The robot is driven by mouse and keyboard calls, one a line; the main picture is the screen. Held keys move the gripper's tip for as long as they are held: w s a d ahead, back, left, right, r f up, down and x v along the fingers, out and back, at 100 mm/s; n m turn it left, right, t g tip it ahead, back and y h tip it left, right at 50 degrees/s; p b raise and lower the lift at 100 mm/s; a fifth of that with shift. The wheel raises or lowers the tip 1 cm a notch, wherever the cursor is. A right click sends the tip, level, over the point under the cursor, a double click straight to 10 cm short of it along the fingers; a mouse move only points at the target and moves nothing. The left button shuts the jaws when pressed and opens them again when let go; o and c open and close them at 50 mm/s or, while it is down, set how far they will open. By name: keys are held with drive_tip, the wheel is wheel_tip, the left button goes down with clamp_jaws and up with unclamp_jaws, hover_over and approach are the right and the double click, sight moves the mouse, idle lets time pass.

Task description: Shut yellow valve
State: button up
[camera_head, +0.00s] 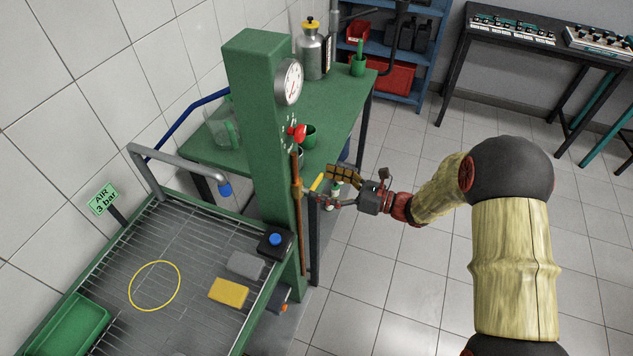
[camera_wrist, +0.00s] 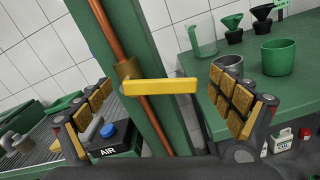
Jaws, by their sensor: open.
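The yellow valve handle (camera_wrist: 160,86) is a flat lever on a brass body (camera_wrist: 126,70) on a copper pipe (camera_wrist: 114,38). In the wrist view it points right, nearly level and across the pipe. It also shows small in the head view (camera_head: 316,183), on the side of the green column (camera_head: 258,110). My gripper (camera_wrist: 165,108) is open, with one padded finger left of the pipe and the other just right of the lever's free end. The lever lies between the fingers, and I cannot tell whether either one touches it. In the head view my gripper (camera_head: 335,185) is right beside the column.
A green bench (camera_head: 345,105) with a jug, mugs and a metal bottle stands behind the column. A wire-grid tray (camera_head: 125,255) with a yellow ring lies at left. The floor at right is clear.

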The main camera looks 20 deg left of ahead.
drive_tip(key=shift+a, duration=0.9)
drive_tip(key=c, duration=0.3)
drive_tip(key=shift+w+d, duration=0.1)
drive_tip(key=c, duration=1.3)
drive_tip(key=shift+r+n, duration=0.45)
drive_tip(key=shift+n, duration=0.5)
drive_tip(key=shift+r+n, duration=0.4)
drive_tip(key=shift+n, duration=0.55)
drive_tip(key=shift+c, duration=0.2)
drive_tip(key=o, duration=1.6)
drive_tip(key=shift+f, duration=0.1)
drive_tip(key=shift+o, duration=0.2)
